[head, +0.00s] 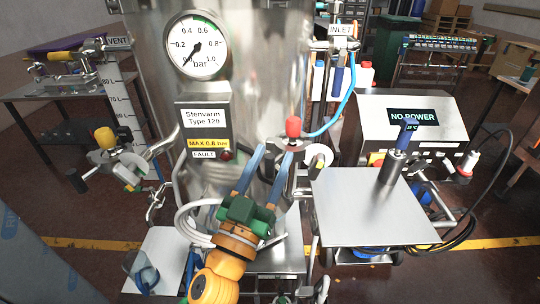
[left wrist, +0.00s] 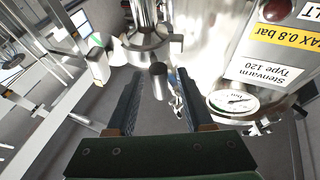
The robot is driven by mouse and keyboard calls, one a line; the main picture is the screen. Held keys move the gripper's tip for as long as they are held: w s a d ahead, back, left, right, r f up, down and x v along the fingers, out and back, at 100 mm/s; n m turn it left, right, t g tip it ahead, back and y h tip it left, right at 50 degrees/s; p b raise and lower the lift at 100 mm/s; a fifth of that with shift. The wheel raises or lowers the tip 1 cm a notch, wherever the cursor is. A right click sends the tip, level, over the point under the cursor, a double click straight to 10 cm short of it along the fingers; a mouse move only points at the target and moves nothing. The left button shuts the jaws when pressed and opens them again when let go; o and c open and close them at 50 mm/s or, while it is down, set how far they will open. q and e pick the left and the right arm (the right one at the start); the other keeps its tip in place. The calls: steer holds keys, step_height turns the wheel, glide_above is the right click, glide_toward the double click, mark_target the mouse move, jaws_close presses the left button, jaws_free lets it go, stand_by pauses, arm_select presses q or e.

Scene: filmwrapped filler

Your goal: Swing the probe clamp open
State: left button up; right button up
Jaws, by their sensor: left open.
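My left gripper (head: 272,158) reaches up from the bottom middle of the head view. Its two blue-grey fingers are apart with nothing gripped. The probe clamp (head: 300,163) is a small metal fitting on the front of the steel tank, below a red-capped probe (head: 293,127) with a blue cable. In the left wrist view the metal clamp (left wrist: 150,46) lies beyond the fingertips (left wrist: 158,75). A short round metal handle (left wrist: 158,84) shows between the fingers, without clear contact. The clamp looks closed around its joint. My right gripper is not in view.
The steel tank (head: 255,60) has a pressure gauge (head: 197,45). A bare metal plate (head: 365,205) with an upright blue-topped cylinder stands right, before the "NO POWER" box (head: 435,125). Valve fittings (head: 115,160) stick out at left. The blue cable (head: 346,100) loops above the clamp.

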arm_select(q)
steer(key=shift+s, duration=0.1)
jaws_close()
stand_by(1.3)
